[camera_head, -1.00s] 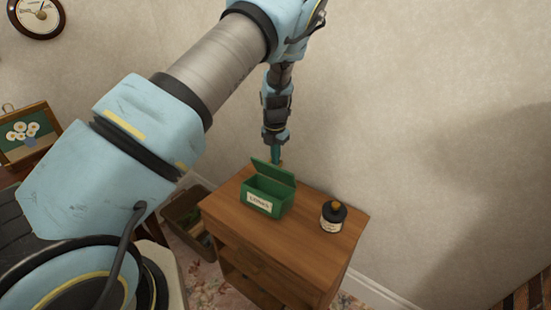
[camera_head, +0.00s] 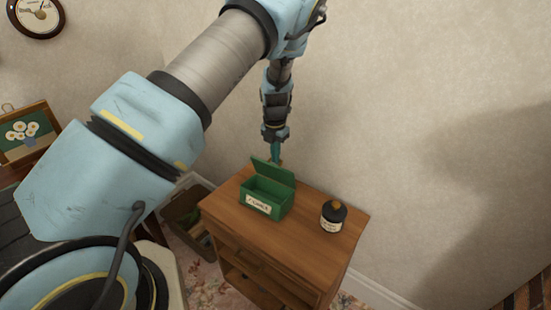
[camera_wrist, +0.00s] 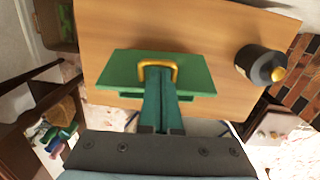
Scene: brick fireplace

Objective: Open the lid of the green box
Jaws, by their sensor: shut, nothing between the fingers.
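The green box (camera_head: 262,205) with a white label stands on the wooden cabinet top. Its green lid (camera_head: 274,172) is raised and tilted back, and the box's interior shows in the head view. In the wrist view the lid (camera_wrist: 195,70) shows with its gold handle (camera_wrist: 158,66). My gripper (camera_head: 275,157) is behind the raised lid, pointing down. Its teal fingers (camera_wrist: 160,78) are shut together at the handle in the wrist view; I cannot tell whether they touch it. The lid hides most of the box there.
The wall is close behind. A brown bin (camera_head: 186,212) sits on the floor to the left. The cabinet's front right top is clear.

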